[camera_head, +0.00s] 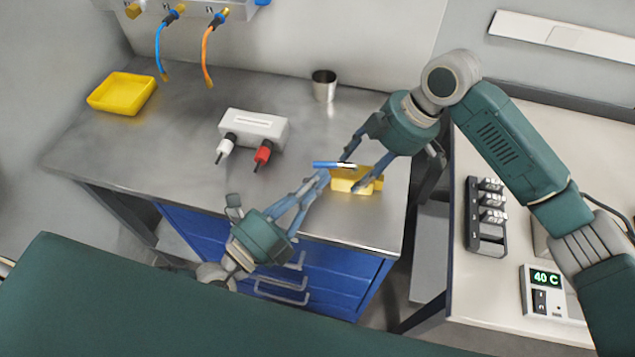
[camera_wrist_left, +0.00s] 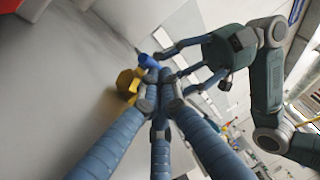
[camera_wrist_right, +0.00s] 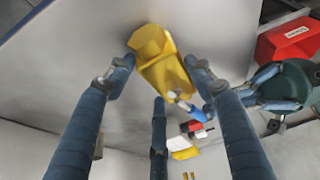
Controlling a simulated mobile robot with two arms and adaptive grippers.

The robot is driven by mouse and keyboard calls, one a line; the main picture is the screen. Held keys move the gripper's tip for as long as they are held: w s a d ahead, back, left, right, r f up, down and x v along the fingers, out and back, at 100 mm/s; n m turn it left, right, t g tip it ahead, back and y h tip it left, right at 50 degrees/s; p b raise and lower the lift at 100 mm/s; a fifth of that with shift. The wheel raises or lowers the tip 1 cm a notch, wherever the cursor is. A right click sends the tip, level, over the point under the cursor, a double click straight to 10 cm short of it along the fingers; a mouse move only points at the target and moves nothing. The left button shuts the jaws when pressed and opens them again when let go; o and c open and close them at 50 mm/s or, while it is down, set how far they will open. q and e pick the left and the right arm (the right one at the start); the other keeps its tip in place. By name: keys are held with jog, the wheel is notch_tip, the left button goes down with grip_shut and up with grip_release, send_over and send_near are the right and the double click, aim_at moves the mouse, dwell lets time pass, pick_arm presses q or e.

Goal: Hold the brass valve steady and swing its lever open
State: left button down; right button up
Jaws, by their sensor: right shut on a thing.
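The brass valve (camera_head: 352,183), a yellow block-like body, lies near the right front corner of the grey bench. My right gripper (camera_head: 355,164) comes from above and is shut on the valve body; the right wrist view shows the valve (camera_wrist_right: 165,68) between its fingers. The blue lever (camera_head: 328,164) sticks out to the left over the valve, and its blue end also shows in the left wrist view (camera_wrist_left: 148,61). My left gripper (camera_head: 324,176) has its fingertips drawn together just beside the lever. Whether they touch it is unclear.
A grey box with white and red plugs (camera_head: 253,128) and a steel cup (camera_head: 324,86) stand behind on the bench. A yellow tray (camera_head: 122,93) is at the far left. Blue drawers (camera_head: 320,275) are below the front edge. A gap separates the right-hand table.

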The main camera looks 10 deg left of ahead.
pick_arm(q)
jog(key=shift+w+a, duration=0.1)
jog(key=shift+a, duration=0.05)
pick_arm(e)
jog(key=shift+s+d+f, duration=0.1)
jog(key=shift+s+f, duration=0.05)
pick_arm(q)
jog(key=s, duration=0.3)
jog(key=s+d+f, duration=0.1)
jog(key=shift+s, duration=0.3)
jog(key=v, duration=0.9)
jog(key=shift+a, duration=0.35)
pick_arm(e)
jog(key=o, duration=1.6)
jog(key=shift+o, duration=0.2)
